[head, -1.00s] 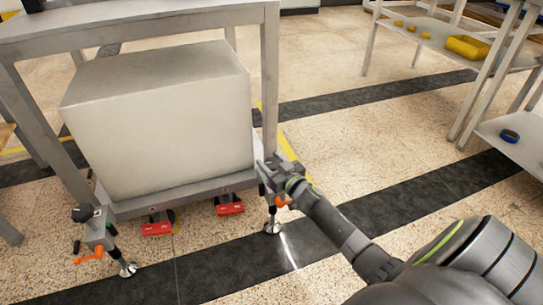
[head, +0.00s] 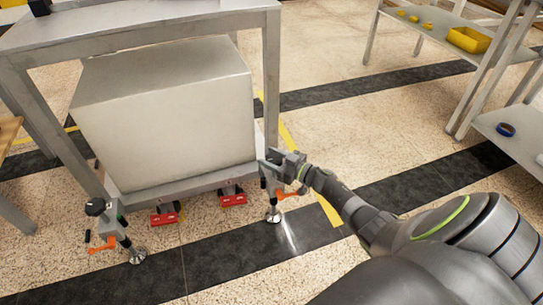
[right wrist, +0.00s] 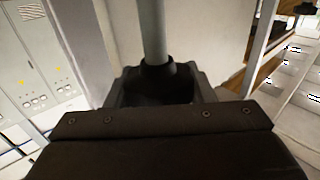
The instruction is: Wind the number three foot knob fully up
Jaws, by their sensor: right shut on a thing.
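A grey gantry frame (head: 270,75) stands on feet with screw legs and round metal pads. My right gripper (head: 278,160) is at the top of the right front foot in the head view, shut on its knob, which the fingers mostly hide. In the right wrist view the dark knob (right wrist: 158,82) sits between the jaws with a grey rod rising from it. Below it are an orange lever (head: 283,194) and a foot pad (head: 273,215) on the floor. I cannot read any foot number. My left gripper is not in view.
The left front foot has a black knob (head: 96,207), an orange lever (head: 103,245) and a pad (head: 138,256). A large pale block (head: 165,120) fills the frame. Two red casters (head: 232,197) stand below. A shelf with a yellow bin (head: 468,39) is at the right.

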